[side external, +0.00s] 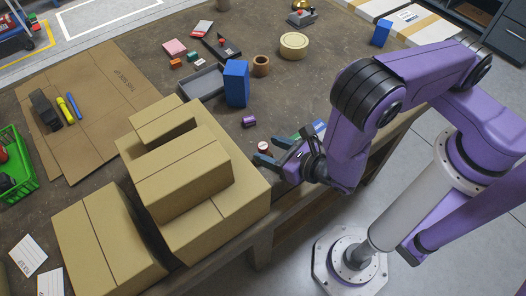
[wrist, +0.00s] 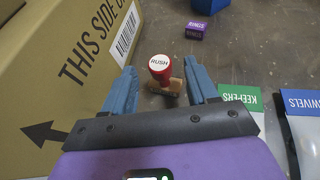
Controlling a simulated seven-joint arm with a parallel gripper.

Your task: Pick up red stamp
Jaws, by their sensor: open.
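The red stamp (wrist: 160,69) has a round white top marked RUSH, a red handle and a wooden base. It stands upright on the table beside a cardboard box. In the side view the red stamp (side external: 263,147) is small, just left of my gripper. My gripper (wrist: 162,78) is open, with one blue finger on each side of the stamp in the wrist view. I see a gap between the stamp and each finger; the height of the fingertips over the table is hard to tell. In the side view my gripper (side external: 269,150) is low beside the boxes.
A tall cardboard box (wrist: 60,60) rises close on the left. A purple block (wrist: 196,30) lies beyond the stamp. Packets marked KEEPERS (wrist: 240,102) and SWIVELS (wrist: 300,105) lie to the right. A blue block (side external: 236,83) stands by a grey tray (side external: 201,84) farther back.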

